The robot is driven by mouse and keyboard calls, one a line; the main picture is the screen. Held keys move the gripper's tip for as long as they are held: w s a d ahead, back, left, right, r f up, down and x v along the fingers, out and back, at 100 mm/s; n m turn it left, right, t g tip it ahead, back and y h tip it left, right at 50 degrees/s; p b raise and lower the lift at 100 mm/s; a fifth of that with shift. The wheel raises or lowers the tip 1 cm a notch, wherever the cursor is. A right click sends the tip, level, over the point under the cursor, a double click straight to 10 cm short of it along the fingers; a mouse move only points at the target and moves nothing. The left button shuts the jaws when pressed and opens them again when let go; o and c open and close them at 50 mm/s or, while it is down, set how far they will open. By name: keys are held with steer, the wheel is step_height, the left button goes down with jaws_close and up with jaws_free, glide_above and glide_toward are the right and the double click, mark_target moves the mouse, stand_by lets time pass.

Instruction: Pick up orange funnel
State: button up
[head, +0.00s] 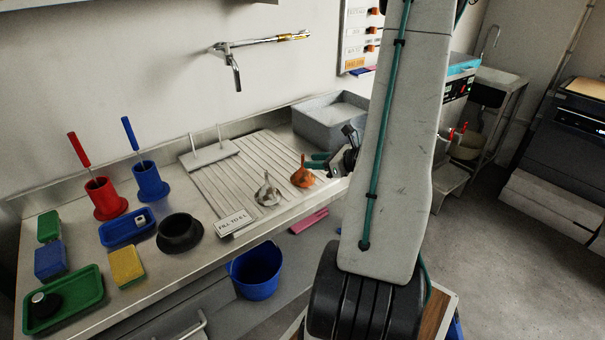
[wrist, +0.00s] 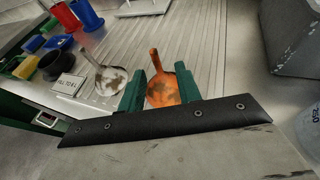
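The orange funnel (head: 302,178) stands on the ribbed steel drainboard near its front edge, with its narrow stem pointing up. My gripper (head: 318,161) is just to its right in the head view. In the wrist view the orange funnel (wrist: 162,92) shows between the two green fingers of my gripper (wrist: 159,70). The fingers are spread, with a gap visible on at least the left side of the funnel. Its lower part is hidden behind the gripper's dark front edge.
A grey-white funnel (head: 268,193) stands close left of the orange one, by the "FILL TO" sign (head: 233,223). A grey basin (head: 330,120) is behind. A white rack (head: 208,154) stands at the back. A blue bucket (head: 254,275) is below the counter edge.

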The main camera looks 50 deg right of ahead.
steer(key=x, duration=0.6)
steer(key=shift+w+a, duration=0.15)
steer(key=shift+w, duration=0.1)
jaws_close()
